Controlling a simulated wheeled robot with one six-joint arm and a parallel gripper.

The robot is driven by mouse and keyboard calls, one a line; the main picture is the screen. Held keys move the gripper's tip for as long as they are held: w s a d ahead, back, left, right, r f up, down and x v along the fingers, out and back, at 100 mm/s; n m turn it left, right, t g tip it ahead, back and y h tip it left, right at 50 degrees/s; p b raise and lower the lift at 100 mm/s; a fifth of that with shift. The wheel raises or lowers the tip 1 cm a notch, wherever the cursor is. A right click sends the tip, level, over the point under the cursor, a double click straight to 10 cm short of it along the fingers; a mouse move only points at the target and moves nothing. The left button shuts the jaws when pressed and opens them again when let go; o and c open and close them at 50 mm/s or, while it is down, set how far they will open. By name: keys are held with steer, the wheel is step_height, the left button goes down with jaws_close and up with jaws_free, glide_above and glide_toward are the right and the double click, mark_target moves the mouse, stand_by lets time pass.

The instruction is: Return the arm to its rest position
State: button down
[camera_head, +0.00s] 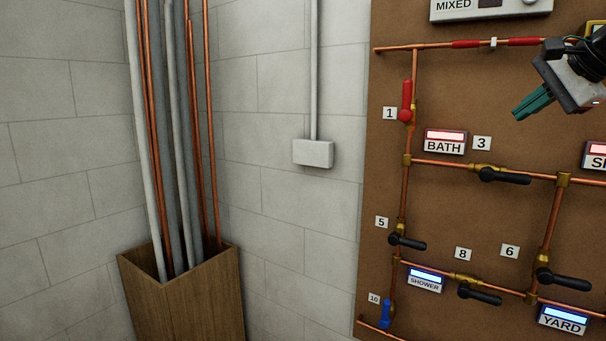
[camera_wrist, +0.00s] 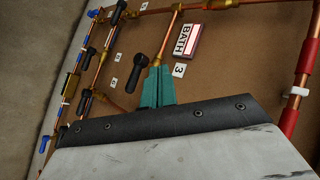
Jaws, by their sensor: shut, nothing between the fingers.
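My gripper (camera_head: 533,103) is at the upper right of the head view, in front of the brown pipe board (camera_head: 480,95). Its green fingers are shut with nothing between them. In the wrist view the shut green fingers (camera_wrist: 157,88) point at the board, near the BATH label (camera_wrist: 184,42) and the number 3 tag (camera_wrist: 179,70). The fingers appear apart from the pipes and valves. Most of my arm is outside the head view.
The board carries copper pipes, a red-handled valve (camera_head: 406,100), several black-handled valves such as one by tag 3 (camera_head: 503,177), and a blue-handled valve (camera_head: 385,313). A wooden bin (camera_head: 190,300) with upright pipes stands left. The wall between holds a white box (camera_head: 313,152).

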steer(key=s+a+f+n+g+h, duration=0.1)
steer(key=s+a+f+n+g, duration=0.2)
steer(key=s+f, duration=0.6)
steer(key=s+a+f+n+g, duration=0.2)
steer(key=s+a+f+n, duration=0.4)
steer(key=s+f, duration=0.4)
steer(key=s+a+f+n+g+h, duration=0.1)
steer(key=s+a+f+n+g, duration=0.2)
steer(key=s+f, duration=0.6)
steer(key=a+f+n, duration=0.1)
steer(key=a+n, duration=0.1)
steer(key=a, duration=0.1)
steer(key=shift+s+f+g+h, duration=0.2)
steer(key=shift+f+g+h, duration=0.1)
steer(key=shift+f, duration=0.1)
